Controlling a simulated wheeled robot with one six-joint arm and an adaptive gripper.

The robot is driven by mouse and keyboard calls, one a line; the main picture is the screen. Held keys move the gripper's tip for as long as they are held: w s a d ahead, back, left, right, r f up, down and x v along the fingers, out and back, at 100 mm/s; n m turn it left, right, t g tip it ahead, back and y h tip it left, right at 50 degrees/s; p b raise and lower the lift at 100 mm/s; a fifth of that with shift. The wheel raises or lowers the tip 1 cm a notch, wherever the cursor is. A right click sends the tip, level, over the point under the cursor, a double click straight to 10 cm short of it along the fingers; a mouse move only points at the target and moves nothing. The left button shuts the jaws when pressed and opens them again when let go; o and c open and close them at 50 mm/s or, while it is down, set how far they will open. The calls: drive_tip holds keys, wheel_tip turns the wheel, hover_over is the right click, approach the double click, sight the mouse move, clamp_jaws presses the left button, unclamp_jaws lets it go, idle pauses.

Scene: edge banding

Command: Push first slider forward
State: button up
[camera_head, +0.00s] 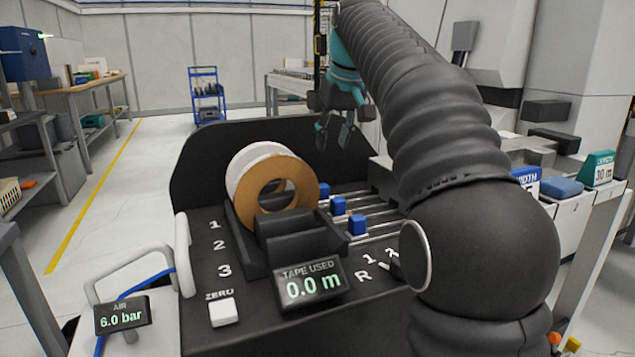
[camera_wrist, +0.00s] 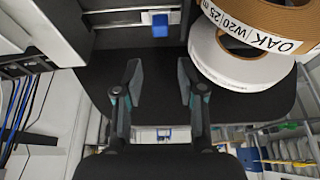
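Three small blue sliders sit on parallel metal rails in the head view: one near the spool (camera_head: 323,190), a middle one (camera_head: 338,205) and a near one (camera_head: 357,224). One blue slider (camera_wrist: 160,25) shows beyond the fingertips at the top; the others are not seen there.
Tape rolls, a brown one (camera_head: 284,197) and a white one (camera_head: 243,160), stand left of the rails. A "TAPE USED 0.0 m" display (camera_head: 309,283) and a white ZERO button (camera_head: 222,312) are at the front. A black panel (camera_head: 195,176) rises behind the rolls.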

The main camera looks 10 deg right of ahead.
sight(322, 184)
drive_tip(key=b+x, duration=0.3)
drive_tip(key=x, duration=1.1)
drive_tip(key=shift+w+a+r, duration=0.1)
drive_tip(key=shift+w, duration=0.05)
clamp_jaws()
